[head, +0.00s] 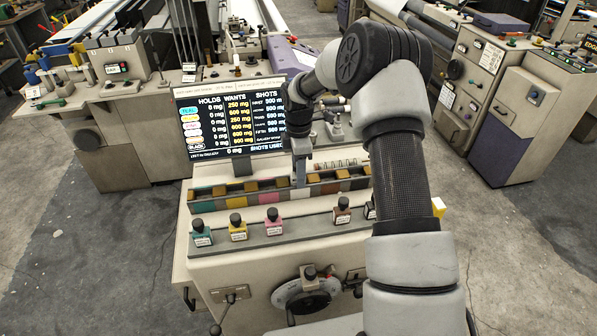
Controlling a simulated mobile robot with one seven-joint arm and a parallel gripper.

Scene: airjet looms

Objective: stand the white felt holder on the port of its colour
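The white port (302,193) is the pale section in the row of coloured sections on the console. My gripper (299,178) points down just above and behind this section, in the middle of the row. Its fingertips are small and partly lost against the rack, so I cannot tell whether it is open or shut, or holding anything. I cannot make out a white felt holder. The front ledge (300,229) carries black-topped holders: teal (201,234), yellow (237,229), pink (274,223) and brown (342,211). A gap lies between pink and brown. My arm hides the ledge's right part.
A screen (230,120) stands behind the rack, left of my gripper, listing 0 mg holds. A dark-topped holder or knob (370,209) shows beside my arm. A dial (306,296) and levers are on the console front. Looms stand behind; grey floor is open at both sides.

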